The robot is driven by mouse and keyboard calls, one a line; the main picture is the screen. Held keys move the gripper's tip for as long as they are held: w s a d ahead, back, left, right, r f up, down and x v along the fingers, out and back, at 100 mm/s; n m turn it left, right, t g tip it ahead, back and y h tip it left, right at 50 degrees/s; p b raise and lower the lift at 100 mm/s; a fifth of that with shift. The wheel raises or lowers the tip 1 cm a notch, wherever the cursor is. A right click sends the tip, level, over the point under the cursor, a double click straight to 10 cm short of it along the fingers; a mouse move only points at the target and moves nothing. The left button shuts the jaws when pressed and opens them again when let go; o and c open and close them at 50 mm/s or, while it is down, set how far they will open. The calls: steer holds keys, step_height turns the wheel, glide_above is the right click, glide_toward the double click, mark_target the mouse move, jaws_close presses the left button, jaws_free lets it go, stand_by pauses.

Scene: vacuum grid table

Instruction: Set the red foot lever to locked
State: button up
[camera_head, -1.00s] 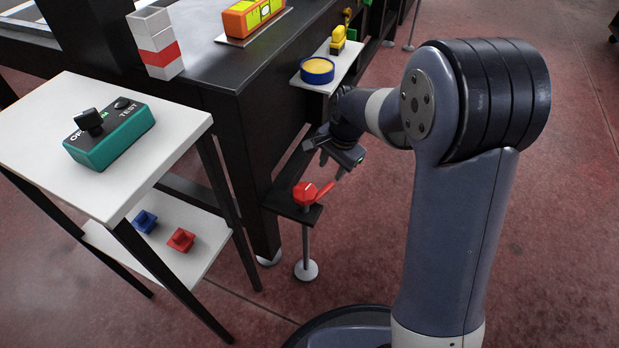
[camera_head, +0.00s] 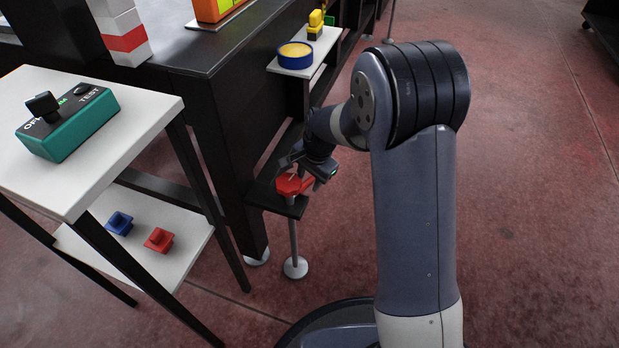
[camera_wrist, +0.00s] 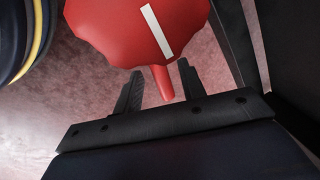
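The red foot lever (camera_head: 291,184) is a red knob with a handle on a small black plate on a post, low beside the dark table. In the wrist view, its scalloped red head (camera_wrist: 135,30) carries a white stripe. Its red handle (camera_wrist: 163,84) points down between my gripper's fingers. My gripper (camera_head: 305,172) is at the lever in the head view and hides part of it. In the wrist view, my gripper (camera_wrist: 160,88) is open, one finger each side of the handle, with gaps visible.
A white side table (camera_head: 150,110) with a teal switch box (camera_head: 68,122) stands at left. Its lower shelf holds a blue piece (camera_head: 119,223) and a red piece (camera_head: 159,240). A blue-rimmed yellow disc (camera_head: 295,55) sits on a ledge above.

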steer(key=shift+c, duration=0.5)
jaws_close()
